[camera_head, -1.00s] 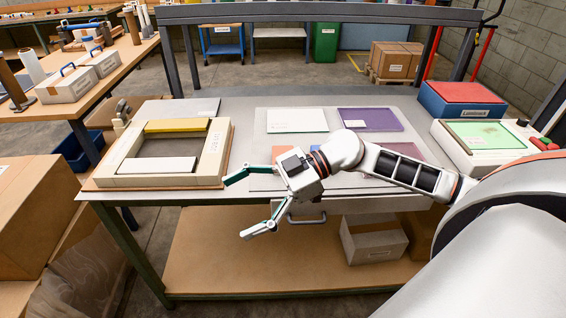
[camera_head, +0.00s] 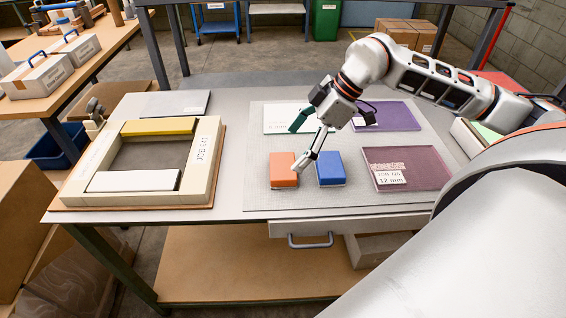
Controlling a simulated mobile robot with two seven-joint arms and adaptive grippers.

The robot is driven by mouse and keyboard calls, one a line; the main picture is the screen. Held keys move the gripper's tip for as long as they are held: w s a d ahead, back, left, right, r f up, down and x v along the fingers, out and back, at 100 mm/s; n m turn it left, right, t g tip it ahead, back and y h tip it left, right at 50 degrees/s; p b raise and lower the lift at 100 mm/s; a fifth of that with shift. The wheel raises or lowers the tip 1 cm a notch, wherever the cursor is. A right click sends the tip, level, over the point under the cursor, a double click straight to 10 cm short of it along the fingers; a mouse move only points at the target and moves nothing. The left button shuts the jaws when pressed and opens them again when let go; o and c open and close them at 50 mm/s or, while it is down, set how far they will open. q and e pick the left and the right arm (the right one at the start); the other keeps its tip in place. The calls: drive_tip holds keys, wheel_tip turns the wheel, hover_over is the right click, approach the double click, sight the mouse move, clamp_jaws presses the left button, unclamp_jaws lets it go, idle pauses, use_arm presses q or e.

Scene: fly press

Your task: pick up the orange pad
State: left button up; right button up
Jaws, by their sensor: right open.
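The orange pad (camera_head: 283,171) is a small block lying on the grey mat on the worktable, left of a blue pad (camera_head: 330,168). My right gripper (camera_head: 299,148) is above and just behind the orange pad, with its fingers spread and pointing down. One finger's tip reaches down at the orange pad's right edge, near the gap between the two pads; whether it touches cannot be told. The other finger hangs behind, over the clear sheet. Nothing is between the fingers. My left gripper does not show.
A cream frame with a yellow bar (camera_head: 158,126) and a white bar stands on the left of the table. A purple sheet (camera_head: 392,116) and a mauve sheet (camera_head: 408,168) lie on the right. A grey plate (camera_head: 176,104) lies at the back left. The mat's front strip is clear.

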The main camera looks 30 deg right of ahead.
sight(283, 165)
drive_tip(key=shift+s+x, duration=0.1)
drive_tip(key=shift+x, duration=0.7)
drive_tip(key=shift+s+x, duration=0.15)
drive_tip(key=shift+x, duration=0.65)
drive_tip(key=x, duration=0.4)
drive_tip(key=shift+d+f, duration=0.15)
drive_tip(key=shift+f, duration=0.05)
drive_tip(key=c, duration=1.2)
